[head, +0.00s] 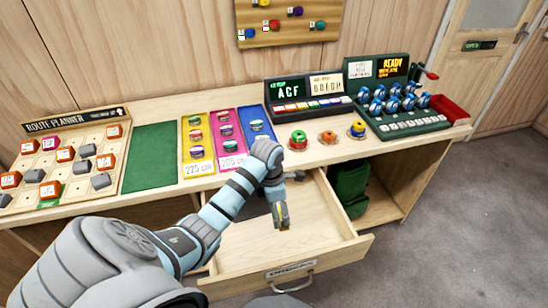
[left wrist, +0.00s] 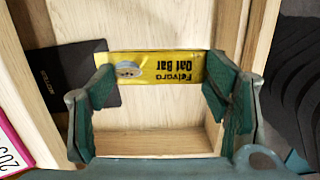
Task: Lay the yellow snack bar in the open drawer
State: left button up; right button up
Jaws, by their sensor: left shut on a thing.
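The yellow snack bar (head: 285,229) is in my left gripper (head: 282,218), above the floor of the open wooden drawer (head: 335,260). In the left wrist view the bar (left wrist: 165,66) spans the gap between the two green-padded fingers (left wrist: 160,90), its printed label reading upside down. The drawer's pale floor (left wrist: 150,141) shows beneath it. The exact gap between bar and floor is hard to tell. The left gripper points down and is shut on the bar. My right gripper is not in view.
A dark booklet (left wrist: 62,85) lies in the drawer beside the bar. The drawer's front part is bare. The desk top above holds coloured trays (head: 195,143), small round items (head: 298,141) and a device with blue knobs (head: 395,100). A green bag (head: 350,187) stands in the open shelf.

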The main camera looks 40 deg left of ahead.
aim_at(278, 237)
pick_arm(q)
notch_tip(278, 237, down, 14)
jog(key=b, duration=0.4)
jog(key=shift+f, duration=0.1)
jog(key=shift+w, duration=0.1)
jog(key=shift+c, duration=0.5)
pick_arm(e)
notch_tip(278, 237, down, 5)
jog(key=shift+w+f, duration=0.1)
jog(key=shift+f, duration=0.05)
pick_arm(q)
jog(key=o, duration=1.2)
jog(key=shift+o, duration=0.2)
notch_tip(278, 237, up, 12)
jog(key=s+p, duration=0.1)
jog(key=p, duration=0.3)
jog(key=shift+a, duration=0.45)
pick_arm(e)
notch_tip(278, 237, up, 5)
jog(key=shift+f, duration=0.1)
pick_arm(q)
jog(key=shift+r+p, duration=0.2)
jog(key=shift+p, duration=0.15)
